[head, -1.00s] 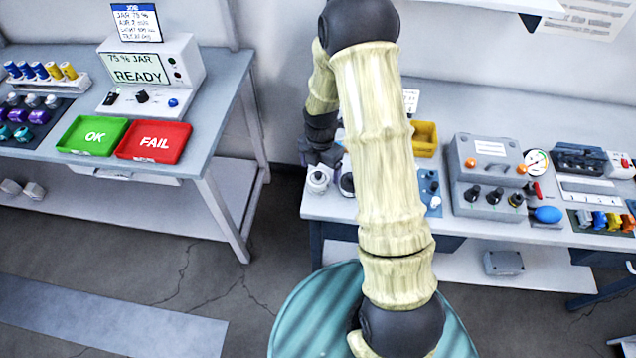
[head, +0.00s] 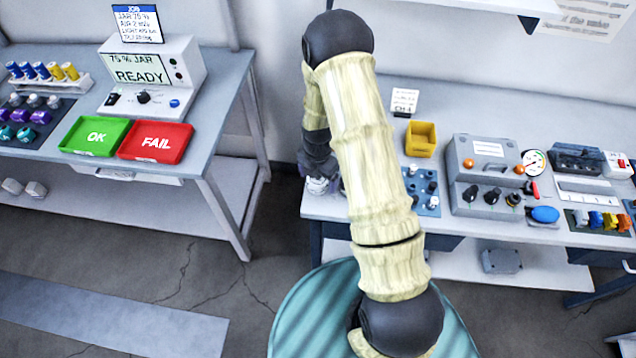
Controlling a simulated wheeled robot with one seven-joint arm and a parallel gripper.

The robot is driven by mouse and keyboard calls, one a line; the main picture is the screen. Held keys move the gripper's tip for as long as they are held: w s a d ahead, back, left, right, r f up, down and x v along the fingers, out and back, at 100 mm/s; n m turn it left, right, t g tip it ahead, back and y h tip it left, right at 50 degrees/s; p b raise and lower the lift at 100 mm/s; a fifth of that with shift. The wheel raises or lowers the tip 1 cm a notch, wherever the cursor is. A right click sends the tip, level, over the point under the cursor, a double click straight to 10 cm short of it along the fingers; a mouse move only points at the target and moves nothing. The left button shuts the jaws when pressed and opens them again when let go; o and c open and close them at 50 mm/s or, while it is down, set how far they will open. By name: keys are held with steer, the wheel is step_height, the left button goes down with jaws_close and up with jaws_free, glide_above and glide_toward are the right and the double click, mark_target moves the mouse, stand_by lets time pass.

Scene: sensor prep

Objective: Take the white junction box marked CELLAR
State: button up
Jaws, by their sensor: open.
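I cannot read the word CELLAR on anything in the head view, so I cannot tell which thing is the white junction box. A small white item (head: 317,186) stands at the left front corner of the right bench, mostly covered by my gripper; its shape and any marking are unclear. My gripper (head: 320,175) is open, pointing down at this item, close above or around it; I cannot tell whether they touch. Two small pale boxes, one of them here (head: 35,190), lie on the left bench's lower shelf, with no readable marking.
The right bench holds a yellow bin (head: 421,139), a blue mat with knobs (head: 424,192), a grey control case (head: 487,172) and a blue bulb (head: 545,214). A grey box (head: 502,260) lies on its lower shelf. The left bench has green OK (head: 95,136) and red FAIL (head: 155,142) trays.

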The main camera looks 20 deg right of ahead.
steer(key=c, duration=1.1)
steer(key=shift+c, duration=0.2)
step_height(320, 180, up, 10)
steer(key=shift+b, duration=0.8)
steer(key=o, duration=0.4)
steer(key=shift+c, duration=1)
steer(key=shift+d, duration=0.1)
